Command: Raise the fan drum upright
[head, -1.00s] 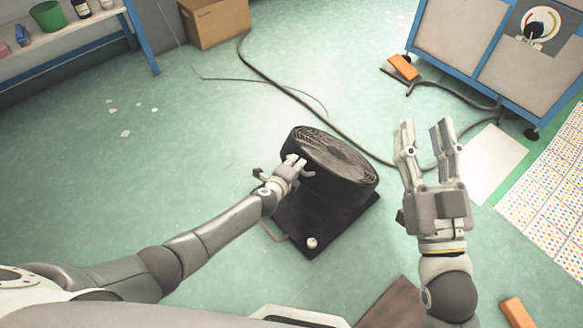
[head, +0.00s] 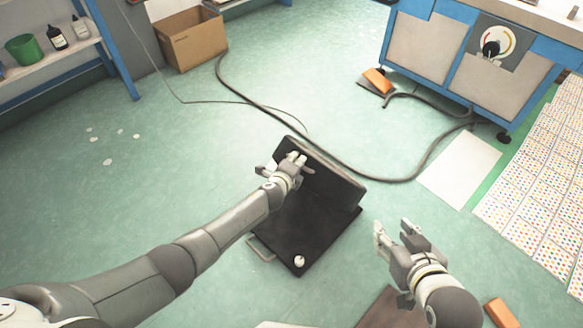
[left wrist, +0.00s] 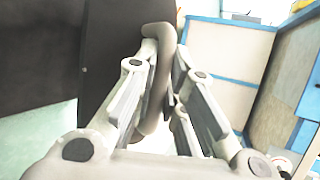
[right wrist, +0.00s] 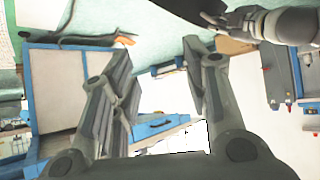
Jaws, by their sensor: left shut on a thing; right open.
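The black fan drum (head: 338,183) stands steeply raised at the far edge of its flat black base plate (head: 295,235). Its grille does not show in the head view; a plain dark face is toward me. My left gripper (head: 292,168) is at the drum's upper left, shut on a grey curved handle (left wrist: 160,75), with the dark drum side (left wrist: 50,45) beside it in the left wrist view. My right gripper (head: 394,232) is open and empty, right of the base plate and apart from the fan. It also shows open in the right wrist view (right wrist: 160,55).
A dark hose (head: 285,118) runs on the floor behind the fan. A blue-framed cabinet (head: 465,70) stands at back right, a cardboard box (head: 188,42) at back left. A white sheet (head: 460,165) and orange blocks (head: 502,312) lie to the right. The left floor is mostly clear.

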